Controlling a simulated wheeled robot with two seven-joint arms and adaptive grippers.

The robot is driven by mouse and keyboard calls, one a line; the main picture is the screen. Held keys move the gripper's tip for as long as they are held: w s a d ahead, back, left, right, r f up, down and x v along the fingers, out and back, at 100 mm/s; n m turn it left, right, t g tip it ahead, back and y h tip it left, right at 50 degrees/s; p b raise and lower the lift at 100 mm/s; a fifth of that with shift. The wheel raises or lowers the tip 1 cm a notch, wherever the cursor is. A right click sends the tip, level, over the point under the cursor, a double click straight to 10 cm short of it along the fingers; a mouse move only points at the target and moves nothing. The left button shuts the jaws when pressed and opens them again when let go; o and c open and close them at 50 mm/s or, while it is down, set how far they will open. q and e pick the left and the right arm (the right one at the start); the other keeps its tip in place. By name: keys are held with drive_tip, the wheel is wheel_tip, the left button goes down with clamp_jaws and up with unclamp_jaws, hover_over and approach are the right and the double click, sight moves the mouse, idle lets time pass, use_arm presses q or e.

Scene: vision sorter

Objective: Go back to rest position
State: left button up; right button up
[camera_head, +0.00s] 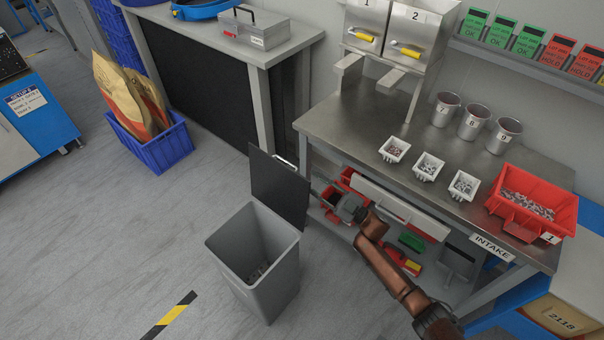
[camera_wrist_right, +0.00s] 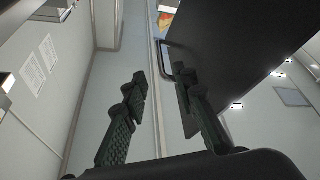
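My right gripper (camera_head: 322,200) is just right of the raised lid (camera_head: 279,190) of a grey bin, under the front of the steel table. In the right wrist view my right gripper (camera_wrist_right: 160,92) has its two dark fingers apart, with nothing between them. The dark lid (camera_wrist_right: 240,45) and its handle (camera_wrist_right: 177,62) show beyond the right finger; I cannot tell if that finger touches the lid. My left gripper is in neither view.
The open grey bin (camera_head: 284,285) holds a few small grey pieces. The steel table (camera_head: 340,123) carries white trays, metal cups and a red bin (camera_head: 545,195) of parts. Red and green items lie on the shelf below.

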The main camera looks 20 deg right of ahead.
drive_tip(key=shift+s+d+f, duration=0.2)
drive_tip(key=shift+s+d, duration=0.15)
drive_tip(key=shift+s, duration=0.05)
